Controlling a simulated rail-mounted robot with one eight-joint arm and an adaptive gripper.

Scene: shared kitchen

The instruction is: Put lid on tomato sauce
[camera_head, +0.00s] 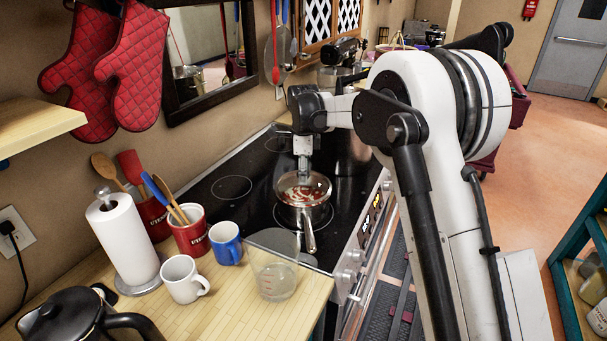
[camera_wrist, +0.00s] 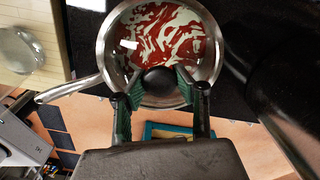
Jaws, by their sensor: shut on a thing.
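A steel saucepan (camera_head: 302,213) holding red tomato sauce with pale streaks stands on the black stove top. Its handle points toward the front of the picture, and in the wrist view the handle (camera_wrist: 70,90) points left. My gripper (camera_head: 304,181) is directly above the pan, pointing down. In the wrist view my gripper (camera_wrist: 158,84) is shut on the black knob of a clear glass lid (camera_wrist: 124,66). The sauce shows through the glass. The lid lies over the pan's opening; I cannot tell whether it rests on the rim or hovers just above.
A tall dark pot (camera_head: 352,152) stands behind the pan on the stove (camera_head: 232,188). On the wooden counter are a glass measuring cup (camera_head: 273,277), white mug (camera_head: 182,279), blue mug (camera_head: 226,243), red utensil crock (camera_head: 189,232) and paper towel roll (camera_head: 124,240).

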